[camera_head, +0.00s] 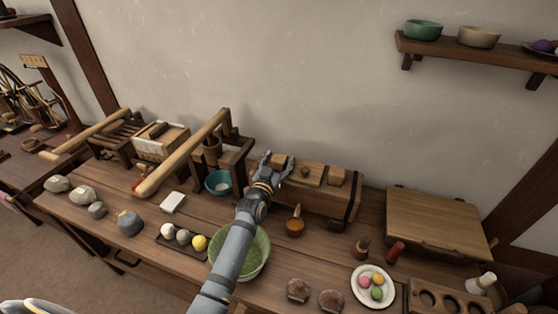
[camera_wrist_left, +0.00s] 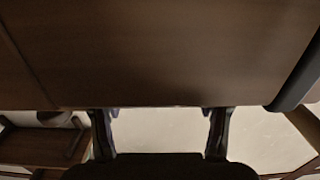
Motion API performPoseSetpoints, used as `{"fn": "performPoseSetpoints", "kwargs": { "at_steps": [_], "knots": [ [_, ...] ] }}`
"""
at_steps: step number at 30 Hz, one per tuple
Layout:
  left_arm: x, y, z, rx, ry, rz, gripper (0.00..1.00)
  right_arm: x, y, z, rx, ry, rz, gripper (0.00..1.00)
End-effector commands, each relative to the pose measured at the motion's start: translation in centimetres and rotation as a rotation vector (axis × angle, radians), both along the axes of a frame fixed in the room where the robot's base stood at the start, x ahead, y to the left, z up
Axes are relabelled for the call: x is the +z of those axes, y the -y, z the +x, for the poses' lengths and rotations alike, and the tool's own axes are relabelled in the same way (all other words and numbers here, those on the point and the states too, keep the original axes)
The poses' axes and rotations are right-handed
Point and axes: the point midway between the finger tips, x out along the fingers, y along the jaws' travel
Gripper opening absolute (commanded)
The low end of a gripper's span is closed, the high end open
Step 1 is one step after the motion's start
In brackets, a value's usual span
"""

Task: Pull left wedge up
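The wooden press box (camera_head: 322,200) stands against the back wall, with dark bands around it. On its top are the small left wedge (camera_head: 279,159), a round knob (camera_head: 305,172) and the right wedge (camera_head: 337,176). My left gripper (camera_head: 276,163) is at the left end of the press, its fingers spread near the left wedge. I cannot tell whether they touch it. In the left wrist view the fingers (camera_wrist_left: 160,112) are wide apart, with nothing clearly held between them. A brown wooden surface (camera_wrist_left: 150,55) fills the upper part. My right gripper is not in view.
A green bowl (camera_head: 254,254) lies beneath my left forearm. A beam-and-mortar stand (camera_head: 236,160) is close on the left. A wooden board (camera_head: 435,220) and a plate of coloured balls (camera_head: 360,298) lie to the right.

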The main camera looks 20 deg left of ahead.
Motion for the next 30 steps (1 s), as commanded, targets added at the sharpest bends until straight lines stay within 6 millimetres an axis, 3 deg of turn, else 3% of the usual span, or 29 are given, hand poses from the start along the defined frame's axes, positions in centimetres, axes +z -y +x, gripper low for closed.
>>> {"fn": "performPoseSetpoints", "kwargs": {
  "at_steps": [2,13,19,26,30],
  "knots": [
    [0.0,0.0,0.0,0.0,0.0,0.0,0.51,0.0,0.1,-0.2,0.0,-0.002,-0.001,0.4],
    [0.0,0.0,0.0,0.0,0.0,0.0,0.01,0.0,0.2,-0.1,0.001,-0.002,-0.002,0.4],
    [0.4,0.0,0.0,0.0,0.0,0.001,0.0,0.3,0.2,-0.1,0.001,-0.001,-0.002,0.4],
    [3.7,0.0,0.0,0.0,0.004,0.001,0.0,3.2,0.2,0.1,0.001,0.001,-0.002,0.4],
    [3.6,0.0,0.0,0.0,0.006,0.001,0.0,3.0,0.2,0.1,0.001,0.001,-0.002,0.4]
  ]
}}
